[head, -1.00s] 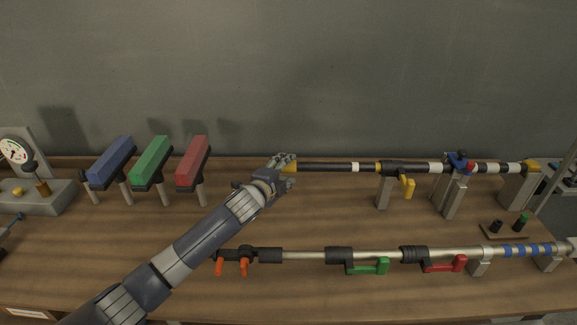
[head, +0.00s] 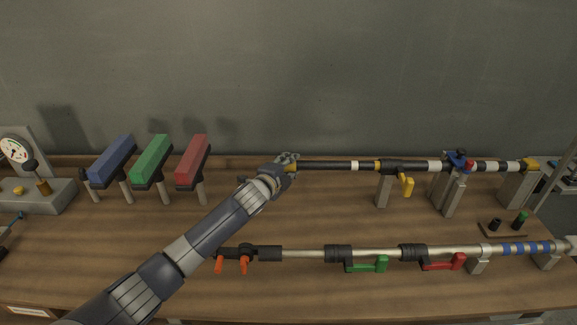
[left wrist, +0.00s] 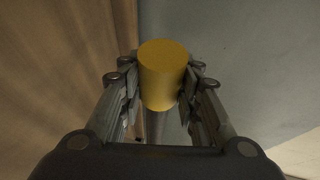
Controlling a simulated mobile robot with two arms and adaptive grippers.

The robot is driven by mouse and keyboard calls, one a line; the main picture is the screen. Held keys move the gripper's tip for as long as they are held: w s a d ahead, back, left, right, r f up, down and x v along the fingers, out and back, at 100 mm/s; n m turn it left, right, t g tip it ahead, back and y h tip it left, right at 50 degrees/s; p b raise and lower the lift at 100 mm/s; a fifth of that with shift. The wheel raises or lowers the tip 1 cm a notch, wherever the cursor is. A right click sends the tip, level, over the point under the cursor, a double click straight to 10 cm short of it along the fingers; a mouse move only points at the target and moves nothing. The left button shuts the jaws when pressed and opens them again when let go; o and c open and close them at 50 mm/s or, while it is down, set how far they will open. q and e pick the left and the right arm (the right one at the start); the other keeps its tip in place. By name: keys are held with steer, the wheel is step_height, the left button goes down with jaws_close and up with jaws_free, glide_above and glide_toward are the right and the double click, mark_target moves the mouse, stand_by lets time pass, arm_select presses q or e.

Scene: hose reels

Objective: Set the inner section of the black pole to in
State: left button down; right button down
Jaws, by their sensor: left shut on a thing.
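The black pole (head: 325,165) lies level above the back of the bench. It has a black inner section with a white band, a yellow ring and a yellow lever (head: 407,187) hanging at its clamp. My left gripper (head: 290,163) is at the pole's left end, shut on the yellow end cap. In the left wrist view the yellow end cap (left wrist: 164,75) sits between both fingers of the left gripper (left wrist: 162,88). In the head view the gripper hides most of the cap. My right gripper is not in view.
A second pole (head: 300,254) with orange, green and red levers lies in front. Blue (head: 112,157), green (head: 152,158) and red (head: 192,158) blocks stand on posts at the left. A gauge (head: 15,150) is at the far left. A wall is close behind.

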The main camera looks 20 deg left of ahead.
mark_target(337, 167)
arm_select(q)
steer(key=w+d+b, duration=0.1)
steer(key=d, duration=0.3)
steer(key=w+d+b, duration=0.1)
steer(key=d+b, duration=0.1)
steer(key=d, duration=0.3)
steer(key=w+d+b, duration=0.2)
steer(key=d, duration=0.3)
steer(key=shift+f, duration=0.15)
steer(key=shift+d, duration=0.1)
steer(key=c, duration=1.2)
jaws_free()
steer(key=shift+w+d, duration=0.1)
steer(key=shift+o, duration=0.2)
steer(key=v, duration=1.2)
